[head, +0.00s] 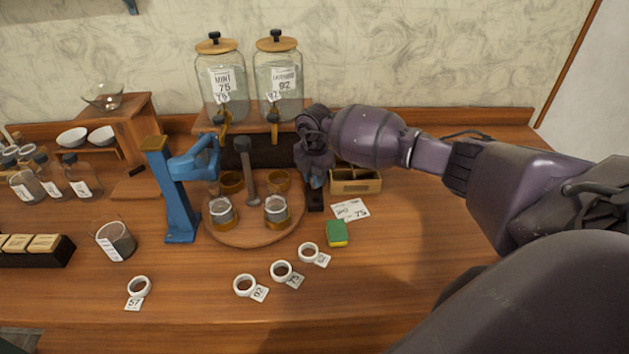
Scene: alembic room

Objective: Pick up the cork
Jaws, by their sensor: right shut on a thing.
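My right gripper (316,181) points down just right of the round wooden board, above a narrow dark block. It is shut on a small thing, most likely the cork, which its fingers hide. I see no cork clearly anywhere else. My right arm reaches in from the right edge. My left gripper is not in view.
The round board (250,235) holds two metal-topped jars, brown cups and a grey pestle-like tool. A blue press (178,195) stands left of it. A small wooden box (357,182) and a green-yellow sponge (336,233) lie right. Two glass dispensers (279,80) stand behind. White rings lie in front.

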